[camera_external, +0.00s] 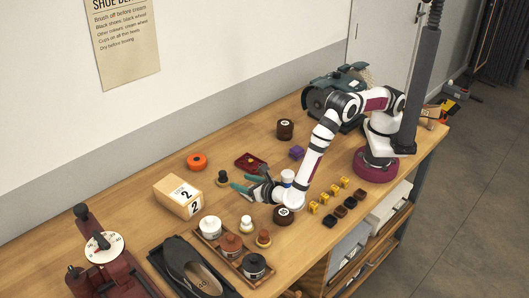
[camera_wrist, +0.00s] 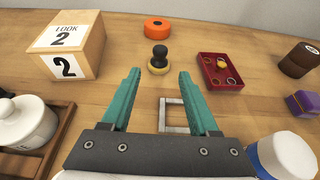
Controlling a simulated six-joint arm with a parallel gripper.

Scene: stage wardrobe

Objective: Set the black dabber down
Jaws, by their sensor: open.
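The black dabber (camera_external: 222,178) stands upright on the bare wooden table, right of the numbered box. In the wrist view the dabber (camera_wrist: 159,58) shows a black knob on a yellowish round base. My gripper (camera_external: 239,182) is open, its teal fingers spread and low over the table. In the wrist view my gripper (camera_wrist: 160,76) has nothing between its fingers, and the dabber appears just beyond the fingertips, roughly centred between them. I see no contact between the fingers and the dabber.
The box marked 2 (camera_external: 179,197) stands left of the dabber. An orange disc (camera_external: 197,161) and a red tray (camera_external: 250,161) lie behind. A wooden tray (camera_external: 222,257) with jars stands in front, near two other dabbers. A black shoe (camera_external: 190,268) lies front left.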

